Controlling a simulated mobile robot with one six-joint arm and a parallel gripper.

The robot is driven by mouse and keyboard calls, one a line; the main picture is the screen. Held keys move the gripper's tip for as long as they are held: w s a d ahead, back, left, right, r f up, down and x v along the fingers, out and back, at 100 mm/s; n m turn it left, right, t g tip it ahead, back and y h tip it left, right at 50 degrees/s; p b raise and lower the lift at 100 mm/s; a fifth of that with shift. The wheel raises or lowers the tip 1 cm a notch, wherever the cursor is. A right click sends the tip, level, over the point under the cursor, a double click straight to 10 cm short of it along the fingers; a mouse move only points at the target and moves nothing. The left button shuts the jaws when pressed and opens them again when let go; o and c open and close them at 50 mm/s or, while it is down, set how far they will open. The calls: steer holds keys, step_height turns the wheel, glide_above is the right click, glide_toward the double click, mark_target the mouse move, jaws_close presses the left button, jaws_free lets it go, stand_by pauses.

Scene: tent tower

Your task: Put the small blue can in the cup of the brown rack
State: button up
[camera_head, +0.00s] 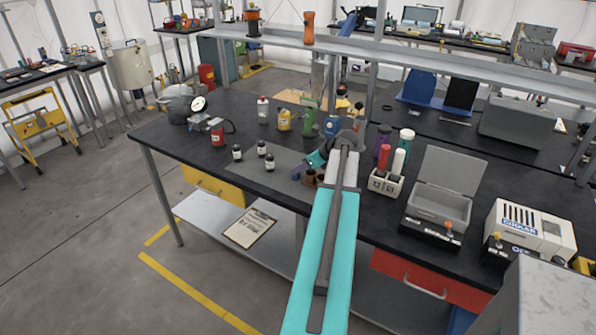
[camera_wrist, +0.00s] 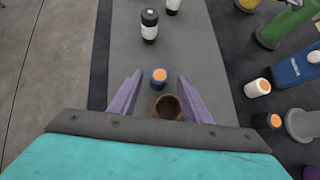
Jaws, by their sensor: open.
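The small blue can (camera_wrist: 158,80), with an orange top, stands upright in the wrist view, between and just below my fingertips as pictured. I cannot make it out surely in the head view. The brown rack (camera_wrist: 154,106) has a round, dark, empty-looking cup and sits right beside the can, on the near side toward my wrist. The rack also shows in the head view (camera_head: 311,178), partly behind my arm. My gripper (camera_wrist: 159,75) is open, its two purple fingers on either side of the can. I cannot tell whether they touch it. The rack's near side is partly hidden.
Several black-and-white jars (camera_wrist: 149,26) stand on the grey mat (camera_wrist: 205,60) beyond the can. Right of it are a white can (camera_wrist: 257,87), a black can (camera_wrist: 267,120) and a blue object (camera_wrist: 290,70). A white holder with bottles (camera_head: 384,184) stands right of my arm.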

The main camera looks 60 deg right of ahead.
steer(key=b+v, duration=0.1)
steer(key=v, duration=0.6)
steer(key=shift+o, duration=0.5)
steer(key=shift+s, duration=0.15)
